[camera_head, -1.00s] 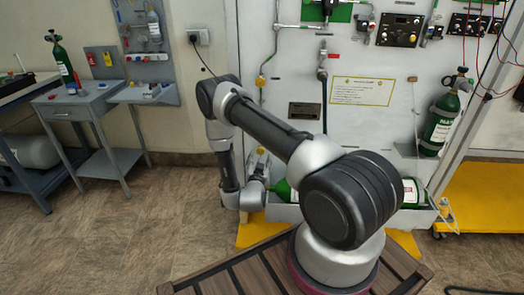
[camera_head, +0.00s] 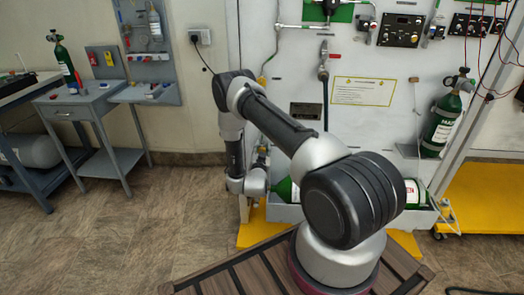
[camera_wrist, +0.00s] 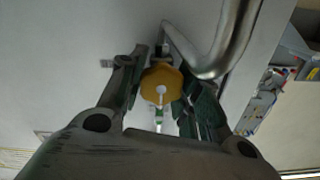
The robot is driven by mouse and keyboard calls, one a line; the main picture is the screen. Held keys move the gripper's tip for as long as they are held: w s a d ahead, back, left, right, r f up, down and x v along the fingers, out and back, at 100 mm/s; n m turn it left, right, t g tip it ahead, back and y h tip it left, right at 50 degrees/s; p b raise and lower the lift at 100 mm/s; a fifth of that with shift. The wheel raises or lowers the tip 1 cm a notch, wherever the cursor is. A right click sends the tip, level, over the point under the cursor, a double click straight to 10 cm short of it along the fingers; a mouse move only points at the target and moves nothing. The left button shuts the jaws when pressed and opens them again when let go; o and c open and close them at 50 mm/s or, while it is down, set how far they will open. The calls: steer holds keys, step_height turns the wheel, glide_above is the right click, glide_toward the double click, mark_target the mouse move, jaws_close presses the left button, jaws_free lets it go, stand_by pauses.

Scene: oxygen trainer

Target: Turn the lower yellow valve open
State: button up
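The yellow valve knob (camera_wrist: 160,86) shows in the middle of the wrist view, on the pale panel, with a light round centre. My gripper (camera_wrist: 164,72) faces it with its two dark fingers apart, one on each side of the knob. The finger edges look close to the knob, but I cannot tell whether they touch it. In the head view my wrist (camera_head: 255,182) is low at the panel's left part. My gripper's fingers are not clear there. A higher yellow valve (camera_head: 261,81) shows on the pipe above my arm.
A bent metal pipe (camera_wrist: 222,50) runs close above and right of the knob in the wrist view. A green cylinder (camera_head: 284,190) lies low on the panel, partly behind my arm. A grey side table (camera_head: 80,101) stands to the left, with open floor before it.

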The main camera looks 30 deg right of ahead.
steer(key=n, duration=0.4)
steer(key=shift+n, duration=0.4)
steer(key=o, duration=1)
steer(key=shift+a, duration=0.1)
steer(key=shift+o, duration=0.2)
steer(key=v, duration=1.2)
steer(key=shift+w, duration=0.1)
